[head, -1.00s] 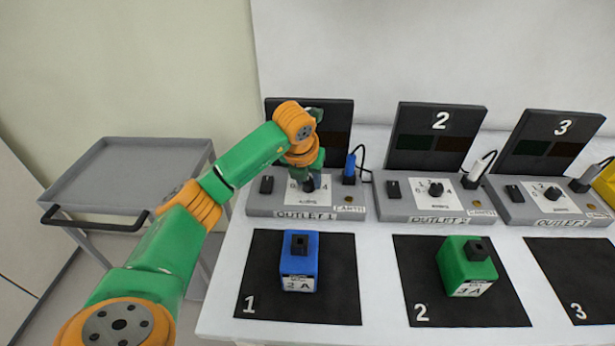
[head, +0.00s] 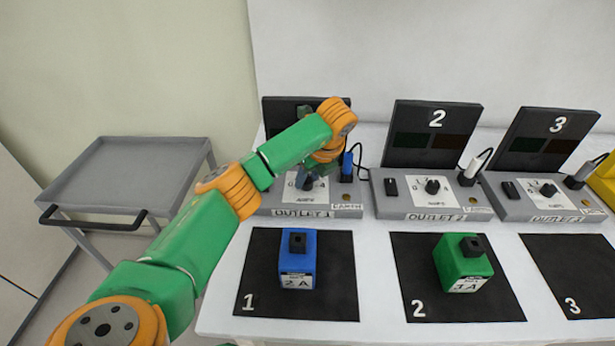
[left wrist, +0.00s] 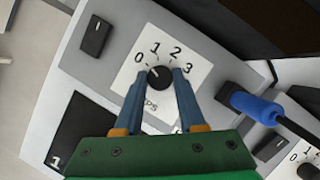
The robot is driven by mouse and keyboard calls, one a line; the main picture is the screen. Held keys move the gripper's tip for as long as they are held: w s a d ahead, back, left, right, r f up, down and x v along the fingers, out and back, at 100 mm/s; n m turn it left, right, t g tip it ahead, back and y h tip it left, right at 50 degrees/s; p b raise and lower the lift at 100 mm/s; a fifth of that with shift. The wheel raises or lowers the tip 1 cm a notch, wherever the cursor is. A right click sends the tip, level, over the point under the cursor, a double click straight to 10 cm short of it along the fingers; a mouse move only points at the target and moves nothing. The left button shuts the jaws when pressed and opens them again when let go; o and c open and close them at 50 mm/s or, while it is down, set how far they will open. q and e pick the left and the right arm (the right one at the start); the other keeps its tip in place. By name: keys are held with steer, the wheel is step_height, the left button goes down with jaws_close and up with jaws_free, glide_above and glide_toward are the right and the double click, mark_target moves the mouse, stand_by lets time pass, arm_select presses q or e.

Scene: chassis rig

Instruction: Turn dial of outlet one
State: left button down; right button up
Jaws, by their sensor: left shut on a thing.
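The outlet one unit (head: 268,207) is a grey box at the left of the table's back row, with a black upright panel behind it. Its black dial (left wrist: 160,76) sits on a white plate (left wrist: 151,49) marked 0, 1, 2, 3 in the left wrist view. My left gripper (left wrist: 159,80) is shut on the dial, one blue-grey finger on each side. In the head view, my left gripper (head: 306,180) reaches down at the dial, and the arm covers part of the panel. The dial's white pointer mark appears turned toward the 0 side. My right gripper is not in view.
A blue plug (head: 348,163) with a black cable stands just right of the dial, and a black switch (left wrist: 96,37) is left of it. A blue 2 A block (head: 298,262) sits on mat 1. Outlets two (head: 398,208) and three (head: 520,210) stand to the right.

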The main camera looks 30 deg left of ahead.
arm_select(q)
steer(key=shift+n+g, duration=0.3)
steer(key=shift+n, duration=0.6)
steer(key=c, duration=0.5)
jaws_free()
steer(key=v, duration=0.7)
steer(key=shift+w, duration=0.1)
